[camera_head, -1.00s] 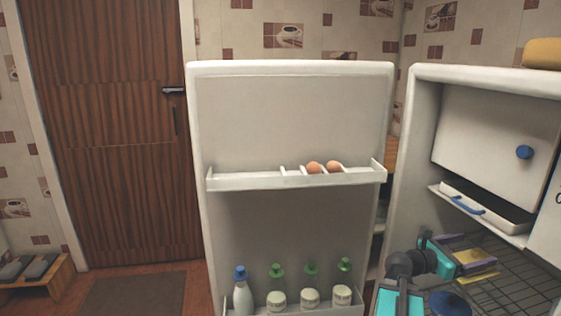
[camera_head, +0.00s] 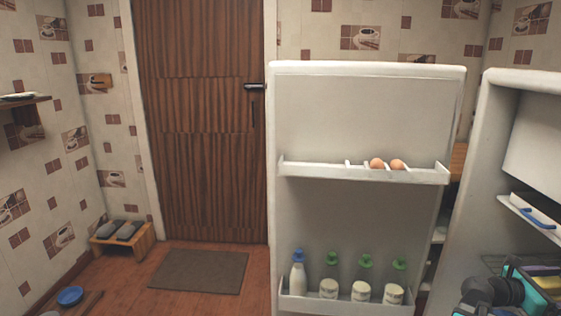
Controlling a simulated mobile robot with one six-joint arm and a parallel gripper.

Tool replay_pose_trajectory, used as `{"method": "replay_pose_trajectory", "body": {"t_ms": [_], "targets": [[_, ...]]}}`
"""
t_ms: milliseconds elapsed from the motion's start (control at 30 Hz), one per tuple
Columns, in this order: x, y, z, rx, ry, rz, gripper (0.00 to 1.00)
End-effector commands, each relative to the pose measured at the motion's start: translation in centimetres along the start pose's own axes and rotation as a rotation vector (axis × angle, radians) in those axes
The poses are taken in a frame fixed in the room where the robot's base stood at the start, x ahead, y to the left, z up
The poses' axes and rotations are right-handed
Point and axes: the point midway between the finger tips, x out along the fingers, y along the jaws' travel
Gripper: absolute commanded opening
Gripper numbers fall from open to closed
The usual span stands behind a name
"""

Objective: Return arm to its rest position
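My arm shows at the bottom right corner, dark grey with teal parts. Its far end, where my gripper (camera_head: 522,279) is, lies at the opening of the fridge (camera_head: 483,170), in front of a wire shelf. The fingertips are too small and too hidden by my own arm to tell whether they are open or shut, or whether they hold anything. The fridge door (camera_head: 360,115) stands wide open to the left of the arm.
A closed wooden door (camera_head: 200,120), a floor mat (camera_head: 198,271), a shoe bench (camera_head: 122,240) and a blue bowl (camera_head: 70,296) are left. Floor between them is clear.

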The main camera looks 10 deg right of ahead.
Motion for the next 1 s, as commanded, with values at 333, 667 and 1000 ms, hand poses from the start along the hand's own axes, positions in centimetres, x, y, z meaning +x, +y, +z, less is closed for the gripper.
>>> {"method": "replay_pose_trajectory", "body": {"t_ms": [333, 667, 1000], "targets": [[-2.6, 3.0, -0.3, -0.017, 0.011, 0.057, 0.84], [-7.5, 7.5, -3.0, -0.075, 0.043, 0.154, 0.84], [-17.7, 12.4, -11.5, -0.163, 0.186, 0.304, 0.84]]}}
